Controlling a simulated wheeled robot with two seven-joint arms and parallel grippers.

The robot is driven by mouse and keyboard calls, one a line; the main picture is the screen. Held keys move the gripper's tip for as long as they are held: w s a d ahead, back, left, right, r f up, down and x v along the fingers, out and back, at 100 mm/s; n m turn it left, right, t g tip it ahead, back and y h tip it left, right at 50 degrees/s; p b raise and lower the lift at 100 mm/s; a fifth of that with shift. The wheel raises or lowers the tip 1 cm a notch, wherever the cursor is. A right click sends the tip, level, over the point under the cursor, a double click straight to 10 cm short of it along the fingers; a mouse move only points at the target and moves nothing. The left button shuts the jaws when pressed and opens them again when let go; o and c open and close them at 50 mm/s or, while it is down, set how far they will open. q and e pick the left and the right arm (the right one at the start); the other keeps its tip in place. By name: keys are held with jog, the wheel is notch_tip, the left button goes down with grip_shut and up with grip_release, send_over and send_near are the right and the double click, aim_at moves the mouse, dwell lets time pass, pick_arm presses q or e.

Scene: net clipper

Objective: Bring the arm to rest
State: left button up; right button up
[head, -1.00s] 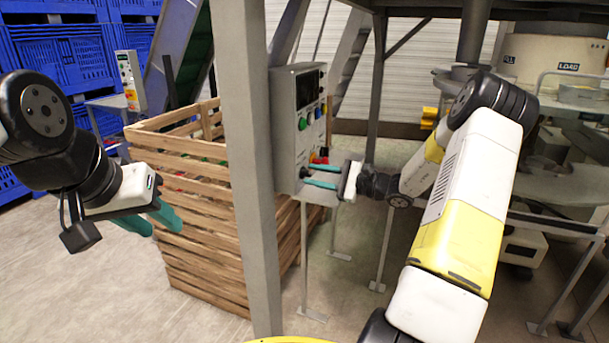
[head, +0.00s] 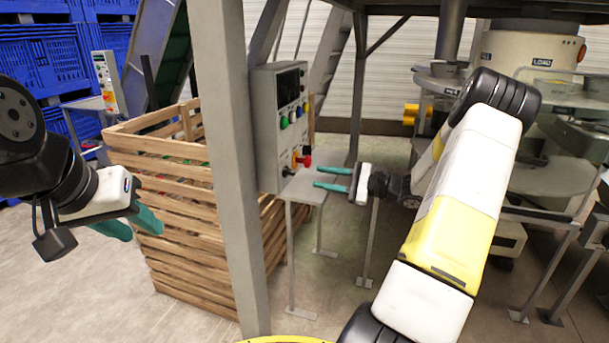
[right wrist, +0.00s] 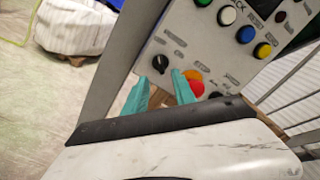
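My right gripper (head: 319,178) is open and empty in the head view, with its two teal fingers apart. It points left toward a grey control box (head: 266,130), with a visible gap to the box's face. The box carries coloured buttons, a red knob (head: 303,160) and a black rotary knob (head: 287,171). In the right wrist view the teal fingers (right wrist: 160,88) show below the panel, near the red button (right wrist: 193,89) and the black knob (right wrist: 160,63). My left gripper (head: 138,228) hangs at the left with teal fingers apart and nothing between them.
A grey post (head: 236,200) stands between my left gripper and the control box. A slatted wooden crate (head: 185,235) is behind my left gripper. Blue crates (head: 50,60) are stacked at the back left. Machinery (head: 545,140) stands at the right. The front left floor is clear.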

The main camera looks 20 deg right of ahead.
jog(key=s+a+r+n+g+h, duration=0.2)
jog(key=s+a+r+n+g, duration=0.15)
jog(key=s+a, duration=0.3)
jog(key=s+a+r+n+g+h, duration=0.2)
jog(key=s+a+n+g+h, duration=0.1)
jog(key=s+a+n+g, duration=0.4)
jog(key=s+d+r+n+t+h, duration=0.1)
jog(key=s+r+n+t+h, duration=0.1)
jog(key=s, duration=0.5)
jog(key=s+r+n+t+h, duration=0.3)
jog(key=s+r+t+h, duration=0.1)
jog(key=s, duration=0.3)
jog(key=shift+s+d+n+t+h, duration=0.35)
jog(key=shift+s+h, duration=0.05)
jog(key=shift+h, duration=0.5)
jog(key=shift+r, duration=0.1)
